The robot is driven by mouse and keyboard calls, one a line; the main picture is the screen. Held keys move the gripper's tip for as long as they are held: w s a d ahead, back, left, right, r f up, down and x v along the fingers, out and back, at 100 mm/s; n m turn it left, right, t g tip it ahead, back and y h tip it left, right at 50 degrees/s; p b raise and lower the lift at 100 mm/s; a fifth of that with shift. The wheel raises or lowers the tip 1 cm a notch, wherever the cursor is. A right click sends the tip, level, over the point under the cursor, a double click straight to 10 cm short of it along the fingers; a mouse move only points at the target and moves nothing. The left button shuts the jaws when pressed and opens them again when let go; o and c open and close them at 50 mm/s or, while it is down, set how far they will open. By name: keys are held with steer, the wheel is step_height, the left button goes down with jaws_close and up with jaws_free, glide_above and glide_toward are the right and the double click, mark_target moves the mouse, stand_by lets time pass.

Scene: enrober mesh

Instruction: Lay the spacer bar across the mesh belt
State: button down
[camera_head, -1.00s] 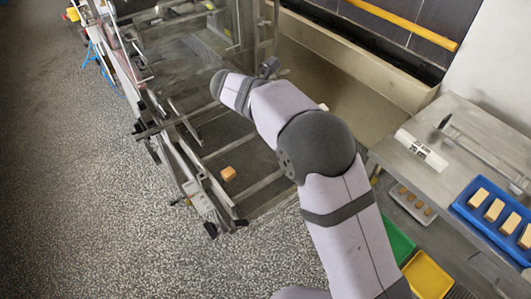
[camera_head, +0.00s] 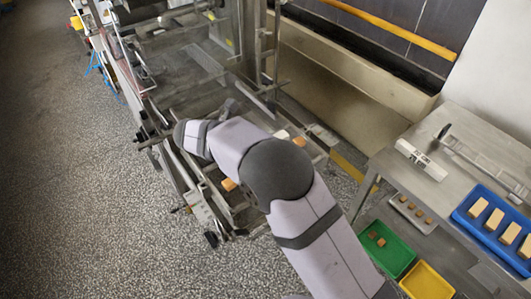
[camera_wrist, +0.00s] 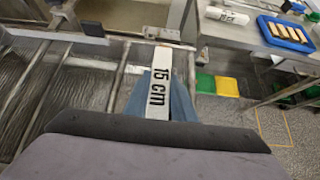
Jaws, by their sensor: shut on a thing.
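In the wrist view my gripper (camera_wrist: 165,98) has its blue fingers shut on a white spacer bar (camera_wrist: 159,84) printed "15 cm". The bar points away from the camera, with its far end above the machine's rails. The mesh belt (camera_wrist: 88,80) lies below and to the left of the bar; the bar's height above it is hard to judge. In the head view my arm reaches over the machine, and the fingers are hidden behind the arm. Part of the belt area (camera_head: 205,62) shows beyond the arm there.
Another white labelled bar (camera_head: 421,160) lies on the steel table (camera_head: 400,182) at right, near a blue tray (camera_head: 456,214) of blocks. Green (camera_head: 404,257) and yellow (camera_head: 428,282) bins sit below. Machine rails and posts stand close around.

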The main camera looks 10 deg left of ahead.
steer(key=shift+f+p, duration=0.65)
steer(key=shift+f, duration=1.8)
steer(key=c, duration=1.5)
jaws_free()
steer(key=shift+f, duration=0.15)
steer(key=b+v, duration=0.4)
steer(key=v, duration=0.8)
steer(key=shift+d, duration=0.1)
